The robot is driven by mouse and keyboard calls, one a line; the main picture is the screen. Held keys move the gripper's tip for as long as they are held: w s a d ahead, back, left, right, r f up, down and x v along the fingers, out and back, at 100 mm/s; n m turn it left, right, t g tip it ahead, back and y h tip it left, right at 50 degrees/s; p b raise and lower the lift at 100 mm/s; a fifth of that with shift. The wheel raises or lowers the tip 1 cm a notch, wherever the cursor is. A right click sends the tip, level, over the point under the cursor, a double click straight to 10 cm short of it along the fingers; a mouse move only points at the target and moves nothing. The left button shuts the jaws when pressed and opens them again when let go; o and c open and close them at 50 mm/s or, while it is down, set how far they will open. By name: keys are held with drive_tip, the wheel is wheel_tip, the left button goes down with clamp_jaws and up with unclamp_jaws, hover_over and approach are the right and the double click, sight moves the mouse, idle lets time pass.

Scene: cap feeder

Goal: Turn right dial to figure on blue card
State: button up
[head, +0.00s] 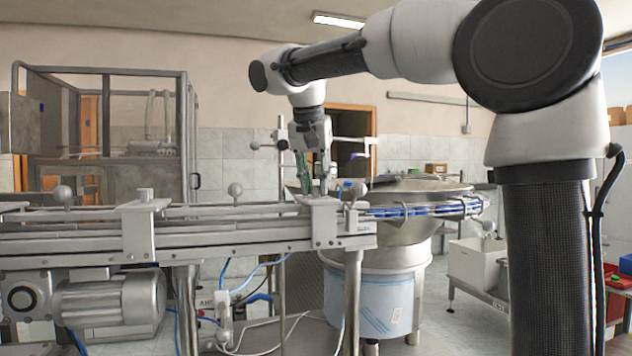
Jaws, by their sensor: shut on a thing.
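My gripper (319,188) points straight down over the grey bracket (323,222) at the right end of the conveyor. It is shut on what appears to be the right dial, on top of this bracket. The fingers hide most of the dial, so its pointer and figures cannot be read. A similar bracket further left carries a small upright grey knob (145,194).
The conveyor rails (90,235) run across the left, with round clamp knobs (235,190) above them. A metal bowl feeder (415,188) with a blue-filled track stands close right of my gripper. A framed guard (187,135) stands behind left.

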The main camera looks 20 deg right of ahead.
drive_tip(key=m, duration=0.2)
drive_tip(key=m+g+h, duration=0.1)
drive_tip(key=m, duration=0.2)
drive_tip(key=shift+g, duration=0.3)
drive_tip(key=shift+m, duration=0.3)
drive_tip(key=o, duration=1)
drive_tip(key=shift+o, duration=0.2)
drive_tip(key=shift+a+r, duration=0.1)
drive_tip(key=v, duration=1.1)
drive_tip(key=shift+a+r, duration=0.3)
drive_tip(key=shift+a, duration=0.05)
